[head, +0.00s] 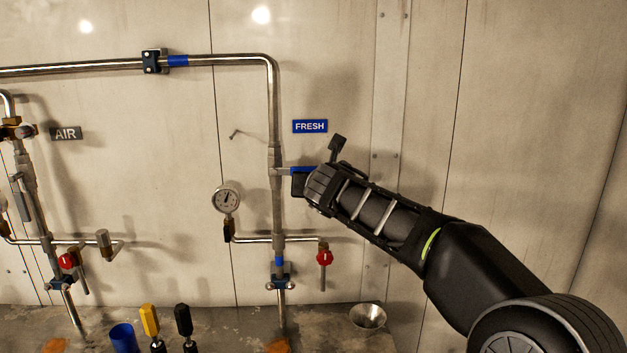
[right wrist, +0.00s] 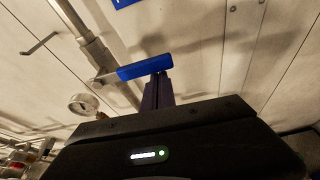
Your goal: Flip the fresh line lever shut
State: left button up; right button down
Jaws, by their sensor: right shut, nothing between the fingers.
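The fresh line is a metal pipe (head: 277,205) running down the wall under the blue FRESH sign (head: 310,126). Its lever has a blue handle (head: 301,170) that sticks out sideways to the right of the pipe. In the right wrist view the blue handle (right wrist: 145,67) also points away from the pipe (right wrist: 92,45). My right gripper (head: 299,184) is at the handle's outer part, just below it in the picture. Its fingers (right wrist: 157,90) look closed together and meet the handle's lower edge; whether they touch it I cannot tell. My left gripper is not in view.
A round gauge (head: 227,199) and a red-handled tap (head: 324,258) branch off the fresh pipe low down. The AIR pipe (head: 33,190) stands at the left. A blue cup (head: 123,337), yellow and black-handled tools and a metal funnel (head: 368,316) are below.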

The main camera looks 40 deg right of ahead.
jog(key=shift+r, duration=0.45)
jog(key=shift+f, duration=0.15)
notch_tip(320, 180, down, 5)
jog(key=b, duration=0.4)
jog(key=v, duration=1)
jog(key=shift+r, duration=0.3)
